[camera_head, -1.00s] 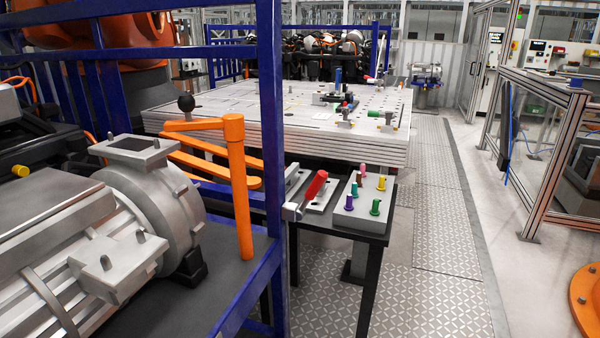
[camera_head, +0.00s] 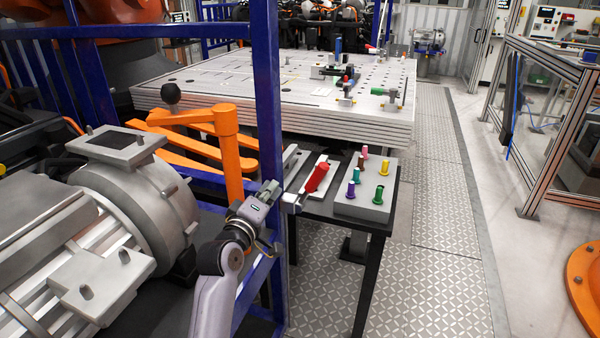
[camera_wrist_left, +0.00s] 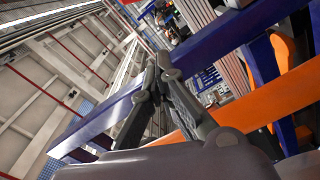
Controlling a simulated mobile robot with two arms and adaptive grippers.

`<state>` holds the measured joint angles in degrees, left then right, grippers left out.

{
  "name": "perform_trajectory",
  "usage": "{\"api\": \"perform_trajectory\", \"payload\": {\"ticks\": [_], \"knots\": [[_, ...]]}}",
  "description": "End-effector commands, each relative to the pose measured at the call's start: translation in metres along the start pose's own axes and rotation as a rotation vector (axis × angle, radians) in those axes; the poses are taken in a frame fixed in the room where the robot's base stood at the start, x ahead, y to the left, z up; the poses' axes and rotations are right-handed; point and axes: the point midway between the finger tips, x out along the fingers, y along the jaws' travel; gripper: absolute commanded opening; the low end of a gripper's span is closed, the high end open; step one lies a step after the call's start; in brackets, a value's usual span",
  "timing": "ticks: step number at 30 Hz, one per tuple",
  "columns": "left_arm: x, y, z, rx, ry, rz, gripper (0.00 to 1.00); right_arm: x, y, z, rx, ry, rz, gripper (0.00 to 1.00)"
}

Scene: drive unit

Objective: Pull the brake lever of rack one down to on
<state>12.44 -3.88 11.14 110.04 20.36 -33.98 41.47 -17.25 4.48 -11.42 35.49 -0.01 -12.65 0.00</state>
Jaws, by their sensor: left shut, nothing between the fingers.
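The brake lever has a red grip (camera_head: 318,177) and a grey pivot beside the blue rack post (camera_head: 268,110) in the head view. The grip slants up and to the right. My left gripper (camera_head: 270,190) is low at the post, just left of the lever pivot, and apart from the red grip. Its fingertips are hard to make out there. In the left wrist view the two dark fingers (camera_wrist_left: 158,68) meet at their tips with nothing between them; the red grip does not show there. My right gripper is not in view.
An orange post with arms (camera_head: 227,150) and a grey motor (camera_head: 130,190) stand close to my left arm. A small black table (camera_head: 345,222) right of the post bears a block with several coloured pegs (camera_head: 365,203). The floor (camera_head: 440,230) to the right is clear.

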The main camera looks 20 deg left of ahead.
Motion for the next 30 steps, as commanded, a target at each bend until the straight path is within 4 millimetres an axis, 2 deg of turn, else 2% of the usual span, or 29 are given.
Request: {"api": "perform_trajectory", "payload": {"ticks": [5, 8, 24, 27, 30], "knots": [[0.003, 0.000, 0.000, 0.002, 0.000, 0.000, 0.00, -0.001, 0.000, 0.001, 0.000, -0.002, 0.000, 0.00], [0.011, 0.001, 0.000, 0.003, 0.000, 0.000, 0.00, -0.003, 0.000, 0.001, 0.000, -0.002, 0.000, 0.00], [0.102, 0.001, -0.001, 0.003, 0.000, -0.001, 0.00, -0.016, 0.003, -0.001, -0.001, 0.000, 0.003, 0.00], [0.105, 0.001, 0.019, 0.001, -0.005, -0.003, 0.00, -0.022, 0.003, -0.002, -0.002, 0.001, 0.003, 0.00], [0.108, 0.000, 0.029, 0.002, -0.003, -0.002, 0.00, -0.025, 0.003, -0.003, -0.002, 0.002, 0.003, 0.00]]}}
